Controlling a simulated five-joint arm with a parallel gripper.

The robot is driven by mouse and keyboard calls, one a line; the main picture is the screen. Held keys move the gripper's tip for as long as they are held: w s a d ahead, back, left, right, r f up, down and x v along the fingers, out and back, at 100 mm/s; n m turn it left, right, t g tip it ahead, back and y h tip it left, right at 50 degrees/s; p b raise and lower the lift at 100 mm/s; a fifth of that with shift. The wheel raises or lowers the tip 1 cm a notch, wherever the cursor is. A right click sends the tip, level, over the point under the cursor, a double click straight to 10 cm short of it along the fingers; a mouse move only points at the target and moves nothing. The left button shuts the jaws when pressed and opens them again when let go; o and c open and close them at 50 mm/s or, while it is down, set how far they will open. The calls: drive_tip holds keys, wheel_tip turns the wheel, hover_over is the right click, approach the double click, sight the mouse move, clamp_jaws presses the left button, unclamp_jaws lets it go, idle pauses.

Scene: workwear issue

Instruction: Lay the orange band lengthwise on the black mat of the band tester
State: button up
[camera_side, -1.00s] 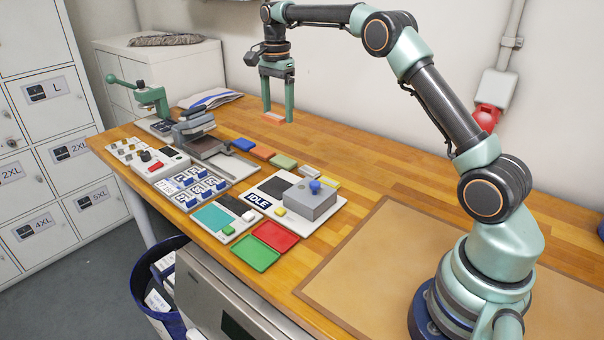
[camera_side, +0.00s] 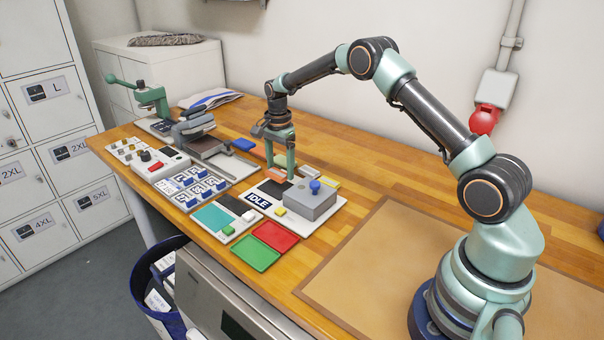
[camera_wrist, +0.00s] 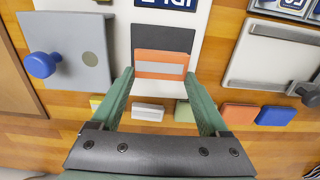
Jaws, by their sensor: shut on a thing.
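The orange band (camera_wrist: 161,55), with a pale stripe along it, is held between the two fingertips of my gripper (camera_wrist: 162,75) in the wrist view. It runs from one fingertip to the other. The black mat (camera_wrist: 163,36) lies on the white base of the band tester (camera_wrist: 112,30), and the band covers its near part in that view. In the side view my gripper (camera_side: 281,172) is low over the tester (camera_side: 322,215), at the mat (camera_side: 268,187). I cannot tell whether the band touches the mat.
A grey block (camera_side: 311,203) with a blue knob (camera_side: 315,187) stands on the tester beside the mat. Loose coloured pieces, including another orange one (camera_wrist: 240,113) and a blue one (camera_wrist: 276,115), lie in a row behind. Green and red trays (camera_side: 276,236) lie in front.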

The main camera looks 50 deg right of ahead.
sight(281, 175)
drive_tip(key=shift+f, duration=1.5)
drive_tip(key=shift+f, duration=0.15)
drive_tip(key=o, duration=1.2)
drive_tip(key=shift+c, duration=0.2)
